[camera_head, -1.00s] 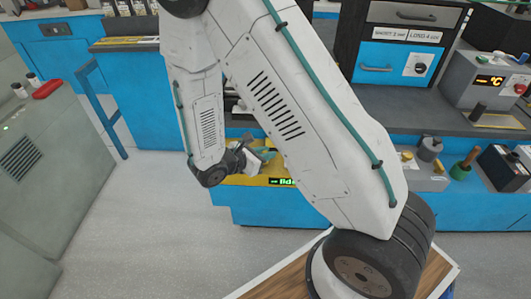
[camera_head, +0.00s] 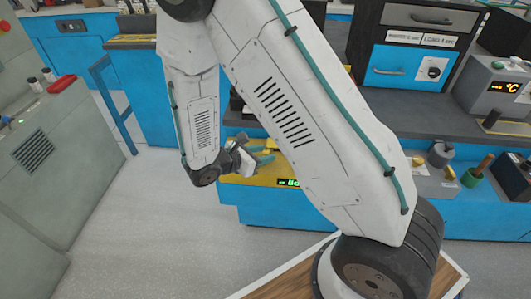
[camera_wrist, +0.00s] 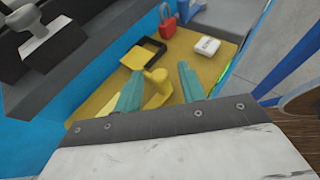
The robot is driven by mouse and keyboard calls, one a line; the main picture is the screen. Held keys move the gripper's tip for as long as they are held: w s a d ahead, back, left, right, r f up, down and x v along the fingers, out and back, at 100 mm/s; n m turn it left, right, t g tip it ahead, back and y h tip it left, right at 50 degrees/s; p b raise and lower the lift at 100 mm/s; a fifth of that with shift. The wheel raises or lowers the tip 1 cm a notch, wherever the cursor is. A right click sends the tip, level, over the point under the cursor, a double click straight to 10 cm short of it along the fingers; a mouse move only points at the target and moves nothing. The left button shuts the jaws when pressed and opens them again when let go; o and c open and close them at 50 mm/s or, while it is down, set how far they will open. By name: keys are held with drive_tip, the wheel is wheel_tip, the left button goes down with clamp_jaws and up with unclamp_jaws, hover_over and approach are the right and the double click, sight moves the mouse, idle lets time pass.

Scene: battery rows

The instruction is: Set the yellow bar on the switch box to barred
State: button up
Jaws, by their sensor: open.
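The switch box (camera_wrist: 102,98) has a yellow top and shows in the wrist view. In the head view its yellow face (camera_head: 240,180) is partly hidden behind my arm. A yellow bar (camera_wrist: 158,85) with a rounded end stands up from the box top in the wrist view. My gripper (camera_wrist: 161,74) is open, with its two teal fingers to the left and right of the bar. I cannot tell whether either finger touches it. In the head view my gripper (camera_head: 264,158) is over the box. The bar's position marking is not readable.
A black-framed yellow plate (camera_wrist: 143,53), a red padlock (camera_wrist: 168,27) and a white block (camera_wrist: 207,45) are on the box beyond the fingers. A green display (camera_head: 289,183) is on its front. A grey cabinet (camera_head: 35,200) stands at left; floor between is clear.

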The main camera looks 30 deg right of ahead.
drive_tip(key=w+v, duration=0.1)
drive_tip(key=v, duration=0.5)
drive_tip(key=shift+s, duration=0.5)
